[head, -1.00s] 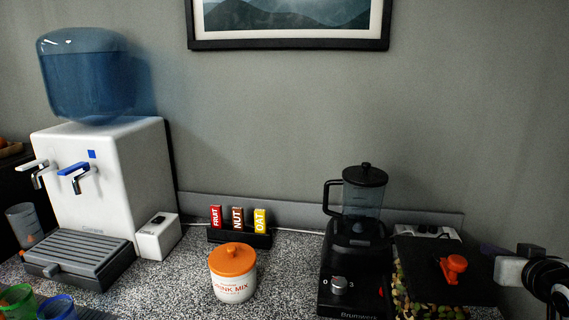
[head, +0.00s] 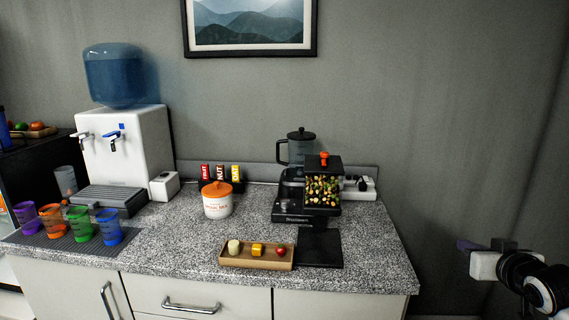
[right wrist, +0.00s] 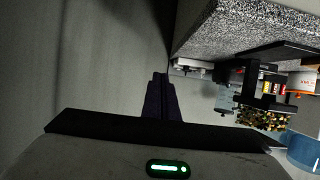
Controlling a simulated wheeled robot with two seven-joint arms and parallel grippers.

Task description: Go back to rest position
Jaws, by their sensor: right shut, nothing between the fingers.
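My right gripper (head: 468,246) is at the right edge of the head view, to the right of the counter (head: 375,240) and apart from it. Its dark fingers point left in that view, with the wall behind them. In the right wrist view the right gripper's fingers (right wrist: 159,78) are together, with nothing between them. My left gripper is in neither view.
The space right of the counter looks clear.

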